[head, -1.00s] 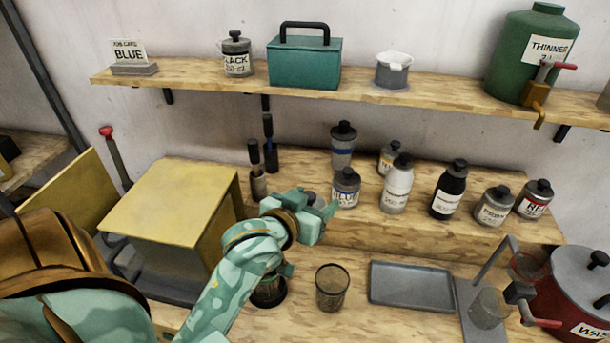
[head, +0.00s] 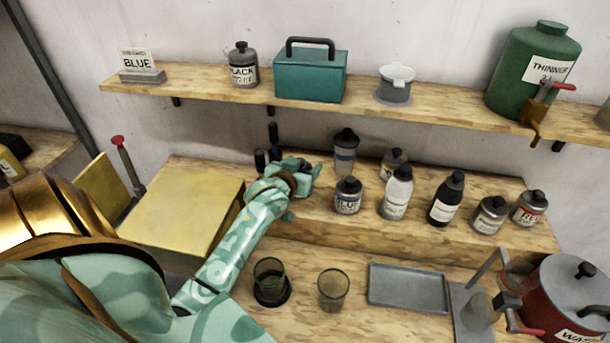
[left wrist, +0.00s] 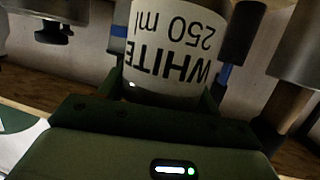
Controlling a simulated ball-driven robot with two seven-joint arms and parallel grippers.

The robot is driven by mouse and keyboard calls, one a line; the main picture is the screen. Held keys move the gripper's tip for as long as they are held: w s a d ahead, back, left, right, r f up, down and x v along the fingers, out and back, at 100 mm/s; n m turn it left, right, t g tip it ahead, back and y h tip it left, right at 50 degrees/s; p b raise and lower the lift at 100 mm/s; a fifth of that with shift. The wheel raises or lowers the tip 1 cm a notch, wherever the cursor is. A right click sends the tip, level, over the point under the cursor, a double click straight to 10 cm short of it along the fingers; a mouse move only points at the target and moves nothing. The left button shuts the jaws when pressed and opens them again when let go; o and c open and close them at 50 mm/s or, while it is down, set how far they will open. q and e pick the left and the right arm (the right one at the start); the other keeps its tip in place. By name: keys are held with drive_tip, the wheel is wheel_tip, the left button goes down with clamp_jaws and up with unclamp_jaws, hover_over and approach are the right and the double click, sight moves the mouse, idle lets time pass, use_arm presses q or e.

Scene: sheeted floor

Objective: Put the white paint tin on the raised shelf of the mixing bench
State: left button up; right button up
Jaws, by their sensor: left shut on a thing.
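The white paint tin (left wrist: 170,50) fills the top middle of the left wrist view, its label reading WHITE 250 ml upside down. My left gripper (left wrist: 165,88) is shut on it. In the head view my left gripper (head: 312,176) is over the left part of the mixing bench's raised shelf (head: 400,222), left of the blue tin (head: 348,194). It hides most or all of the white tin there, and I cannot tell whether the tin touches the shelf. My right gripper is not in view.
Several tins and bottles stand on the raised shelf, including a black bottle (head: 446,198) and a red-label tin (head: 530,207). Dark brushes (head: 273,145) stand behind my gripper. A wall shelf (head: 440,110) runs above. A grey tray (head: 408,287) and a glass (head: 333,290) are below.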

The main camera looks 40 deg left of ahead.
use_arm(q)
drive_tip(key=shift+w+a+f, duration=0.1)
drive_tip(key=shift+w+f, duration=0.5)
drive_tip(key=shift+f, duration=0.05)
wheel_tip(320, 180, down, 3)
drive_tip(key=shift+w+f+b, duration=0.15)
drive_tip(key=shift+b, duration=0.25)
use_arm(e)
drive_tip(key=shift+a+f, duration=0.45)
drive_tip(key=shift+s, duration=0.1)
use_arm(q)
drive_tip(key=shift+f, duration=0.1)
drive_tip(key=o, duration=1.2)
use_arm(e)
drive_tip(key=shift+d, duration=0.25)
